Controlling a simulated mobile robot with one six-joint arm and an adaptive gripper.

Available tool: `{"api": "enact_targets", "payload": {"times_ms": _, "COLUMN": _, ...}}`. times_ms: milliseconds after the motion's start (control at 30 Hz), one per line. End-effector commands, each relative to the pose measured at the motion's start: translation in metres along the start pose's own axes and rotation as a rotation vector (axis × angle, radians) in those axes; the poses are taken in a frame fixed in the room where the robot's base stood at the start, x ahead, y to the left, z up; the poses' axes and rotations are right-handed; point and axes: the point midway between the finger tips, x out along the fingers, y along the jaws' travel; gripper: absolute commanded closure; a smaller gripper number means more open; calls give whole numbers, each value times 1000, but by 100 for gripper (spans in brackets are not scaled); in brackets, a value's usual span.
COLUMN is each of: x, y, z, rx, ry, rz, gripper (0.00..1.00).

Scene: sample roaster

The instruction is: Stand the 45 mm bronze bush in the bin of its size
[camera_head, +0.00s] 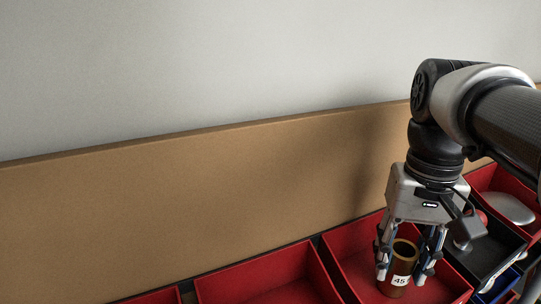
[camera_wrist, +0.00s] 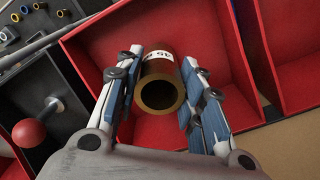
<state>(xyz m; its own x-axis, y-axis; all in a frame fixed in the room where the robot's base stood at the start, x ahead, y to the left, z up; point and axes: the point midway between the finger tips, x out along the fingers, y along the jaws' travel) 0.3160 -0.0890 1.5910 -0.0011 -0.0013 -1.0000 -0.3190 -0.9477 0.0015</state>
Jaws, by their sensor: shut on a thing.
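The bronze bush (camera_head: 405,250) is a short upright hollow cylinder with a white label reading 45. It is between the two fingers of my gripper (camera_head: 402,277), which is shut on it. In the wrist view the bush (camera_wrist: 159,93) shows its open end toward the camera, with blue-padded fingers (camera_wrist: 163,58) on either side. The bush is over or inside a red bin (camera_head: 345,262), whose red walls (camera_wrist: 85,45) surround it in the wrist view. I cannot tell whether its lower end touches the bin floor. No size mark on the bin is readable.
Another red bin (camera_head: 262,276) lies to the left, seemingly empty. A dark bin (camera_head: 492,246) is to the right, and a red bin beyond holds a silvery object (camera_head: 510,208). In the wrist view, a red ball-shaped knob (camera_wrist: 29,132) and several small rings (camera_wrist: 40,15) show left. A tan board (camera_head: 180,215) stands behind.

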Motion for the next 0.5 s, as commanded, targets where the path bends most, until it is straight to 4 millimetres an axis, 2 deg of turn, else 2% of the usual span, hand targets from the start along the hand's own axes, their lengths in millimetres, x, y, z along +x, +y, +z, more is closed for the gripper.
{"api": "enact_targets", "payload": {"times_ms": 200, "x": 3, "y": 0, "z": 0, "rx": 0, "ry": 1, "rz": 0, "gripper": 100}}
{"api": "enact_targets", "payload": {"times_ms": 233, "x": 4, "y": 0, "z": 0, "rx": 0, "ry": 0, "rz": 0, "gripper": 63}}
{"api": "enact_targets", "payload": {"times_ms": 500, "x": 3, "y": 0, "z": 0, "rx": 0, "ry": 0, "rz": 0, "gripper": 45}}
